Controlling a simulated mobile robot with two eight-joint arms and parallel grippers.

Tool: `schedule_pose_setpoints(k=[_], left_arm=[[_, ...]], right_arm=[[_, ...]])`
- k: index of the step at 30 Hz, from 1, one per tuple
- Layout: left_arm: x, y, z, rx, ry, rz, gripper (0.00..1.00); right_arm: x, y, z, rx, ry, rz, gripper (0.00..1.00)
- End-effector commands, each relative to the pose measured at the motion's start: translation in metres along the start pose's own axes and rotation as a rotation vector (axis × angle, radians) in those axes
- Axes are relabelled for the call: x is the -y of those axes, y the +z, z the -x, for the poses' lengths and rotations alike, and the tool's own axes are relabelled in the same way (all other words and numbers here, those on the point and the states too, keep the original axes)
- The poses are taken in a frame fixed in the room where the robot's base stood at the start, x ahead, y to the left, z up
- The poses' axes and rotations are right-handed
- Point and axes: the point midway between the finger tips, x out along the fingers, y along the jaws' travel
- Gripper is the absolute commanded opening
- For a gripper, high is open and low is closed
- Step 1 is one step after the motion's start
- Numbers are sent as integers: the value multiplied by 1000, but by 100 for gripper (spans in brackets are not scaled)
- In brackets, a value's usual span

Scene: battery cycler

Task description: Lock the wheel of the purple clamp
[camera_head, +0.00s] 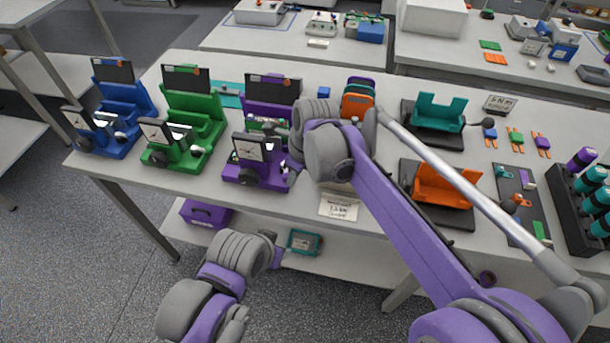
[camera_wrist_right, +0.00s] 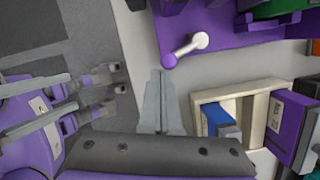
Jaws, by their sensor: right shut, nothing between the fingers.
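The purple clamp (camera_head: 264,174) stands on the table, third from the left, with a dial on its front and a dark knob below. In the right wrist view its purple body (camera_wrist_right: 240,38) is at the top, with a small crank, white arm and purple knob (camera_wrist_right: 169,61), sticking out; I take this for its wheel. My right gripper (camera_wrist_right: 160,76) is shut and empty, its tips just short of the purple knob with a small gap in the picture. In the head view my right wrist hides the clamp's right side.
Green (camera_head: 184,148) and blue (camera_head: 108,132) clamps stand to the left. Teal (camera_head: 438,112) and orange (camera_head: 443,185) fixtures stand to the right. A pale frame (camera_wrist_right: 198,104) holding a blue piece is right of the fingers. A card (camera_head: 339,207) lies at the front edge.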

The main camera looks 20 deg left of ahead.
Motion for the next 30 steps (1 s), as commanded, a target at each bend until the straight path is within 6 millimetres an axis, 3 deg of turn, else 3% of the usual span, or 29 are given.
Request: schedule_pose_setpoints(k=[10,30], left_arm=[[0,0,0,0,0,0,50],[0,-3,3,-2,0,0,50]], right_arm=[[-5,6,-2,0,3,11,0],[8,15,-4,0,2,11,0]])
